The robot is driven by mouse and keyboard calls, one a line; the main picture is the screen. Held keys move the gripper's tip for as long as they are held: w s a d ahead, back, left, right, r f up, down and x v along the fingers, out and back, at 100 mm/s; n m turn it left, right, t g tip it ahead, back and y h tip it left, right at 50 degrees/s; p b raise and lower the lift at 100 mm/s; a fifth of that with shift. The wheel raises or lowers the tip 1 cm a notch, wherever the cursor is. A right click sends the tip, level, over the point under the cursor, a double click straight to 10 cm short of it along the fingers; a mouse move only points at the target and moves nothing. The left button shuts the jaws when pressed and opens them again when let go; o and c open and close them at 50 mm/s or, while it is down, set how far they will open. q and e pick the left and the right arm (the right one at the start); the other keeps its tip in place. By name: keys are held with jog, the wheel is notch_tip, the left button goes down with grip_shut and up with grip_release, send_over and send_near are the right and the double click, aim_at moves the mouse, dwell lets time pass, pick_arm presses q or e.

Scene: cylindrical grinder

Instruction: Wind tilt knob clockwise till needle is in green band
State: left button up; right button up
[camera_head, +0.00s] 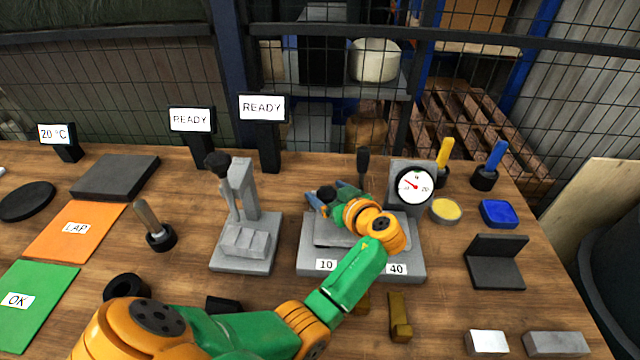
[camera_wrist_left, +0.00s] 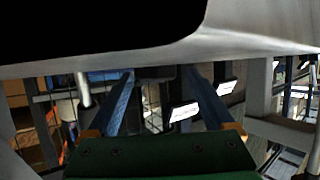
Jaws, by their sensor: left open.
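The dial gauge (camera_head: 416,186) has a white face and a red needle pointing up and left. I cannot make out a green band at this size. It stands at the back right of a grey fixture (camera_head: 308,262) marked 10 and 40. My left gripper (camera_head: 331,196) is over the fixture's left back part, its fingers apart. A dark round knob-like piece (camera_head: 325,192) shows at the fingers; I cannot tell whether they touch it. In the left wrist view the two fingers (camera_wrist_left: 162,100) are spread, with no object clearly between them. My right gripper is out of view.
A grey stand with a black-knobbed lever (camera_head: 217,160) is left of the fixture. A black-handled post (camera_head: 363,165) rises behind it. A yellow-topped tin (camera_head: 446,210), a blue pad (camera_head: 499,213) and a dark angle block (camera_head: 494,265) are on the right. Brass pieces (camera_head: 400,318) lie in front.

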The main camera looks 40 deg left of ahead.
pick_arm(q)
jog(key=shift+d, duration=0.2)
jog(key=shift+c, duration=1.1)
jog(key=c, duration=1.1)
jog(key=m+t+h+p, duration=0.1)
jog(key=m+t+p, duration=0.1)
jog(key=p, duration=0.1)
jog(key=m+t+h+p, duration=0.1)
jog(key=m, duration=0.1)
jog(key=shift+s+a+r+t+h+p, duration=0.2)
jog(key=shift+s+r+t+h+p, duration=0.1)
jog(key=shift+t+p, duration=0.1)
jog(key=shift+c, duration=0.2)
jog(key=shift+f+m+t+h, duration=0.25)
jog(key=shift+m+t+h, duration=0.15)
jog(key=shift+m+h, duration=0.1)
jog(key=shift+w, duration=0.1)
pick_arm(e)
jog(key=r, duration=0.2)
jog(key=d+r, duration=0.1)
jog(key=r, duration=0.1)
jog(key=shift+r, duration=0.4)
pick_arm(q)
jog(key=o, duration=1.4)
jog(key=shift+c, duration=0.2)
